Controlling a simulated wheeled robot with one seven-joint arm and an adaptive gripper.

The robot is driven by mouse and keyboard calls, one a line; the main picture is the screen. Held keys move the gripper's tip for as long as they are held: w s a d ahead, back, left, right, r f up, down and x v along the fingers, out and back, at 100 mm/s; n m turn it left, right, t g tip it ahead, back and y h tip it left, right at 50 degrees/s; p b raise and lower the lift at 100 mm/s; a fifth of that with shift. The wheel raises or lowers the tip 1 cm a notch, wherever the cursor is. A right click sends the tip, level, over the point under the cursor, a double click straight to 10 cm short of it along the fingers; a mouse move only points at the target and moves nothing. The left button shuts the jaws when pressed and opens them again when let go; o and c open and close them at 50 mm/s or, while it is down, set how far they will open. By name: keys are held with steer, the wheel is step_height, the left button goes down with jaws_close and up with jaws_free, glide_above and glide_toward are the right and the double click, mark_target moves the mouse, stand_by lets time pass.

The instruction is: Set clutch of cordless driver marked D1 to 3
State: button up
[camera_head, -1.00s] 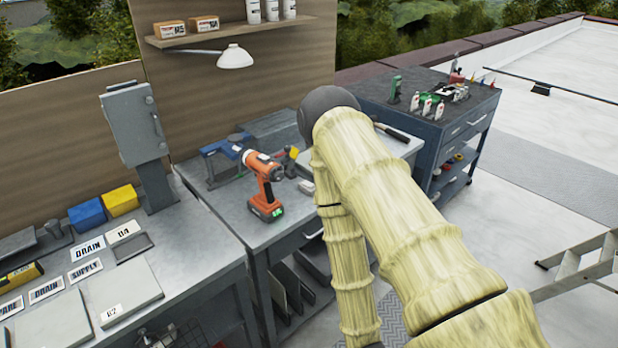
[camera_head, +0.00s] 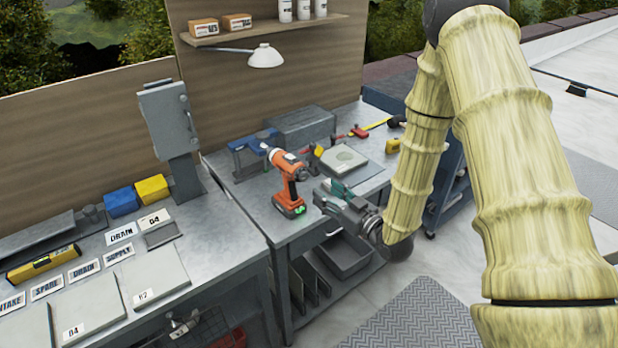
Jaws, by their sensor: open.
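No D1 mark and no clutch numbers can be read at this size. My gripper (camera_head: 325,196) is at the bench's front edge, just right of the driver's handle and battery and lower than its nose. It is open, with nothing seen between the fingers, and looks apart from the driver. The clutch collar behind the nose is small and unclear.
A blue vise (camera_head: 252,144) stands behind the driver. A grey plate (camera_head: 342,160) lies to its right, with a yellow tape (camera_head: 392,145) beyond. A lamp (camera_head: 266,57) hangs above. The left bench holds labelled plates and blue and yellow boxes (camera_head: 152,188).

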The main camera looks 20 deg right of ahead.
mark_target(305, 177)
steer(key=p+x, duration=0.3)
steer(key=x, duration=0.5)
steer(key=shift+w+a, duration=0.15)
steer(key=shift+w, duration=0.15)
steer(key=shift+c, duration=0.5)
steer(key=c, duration=1)
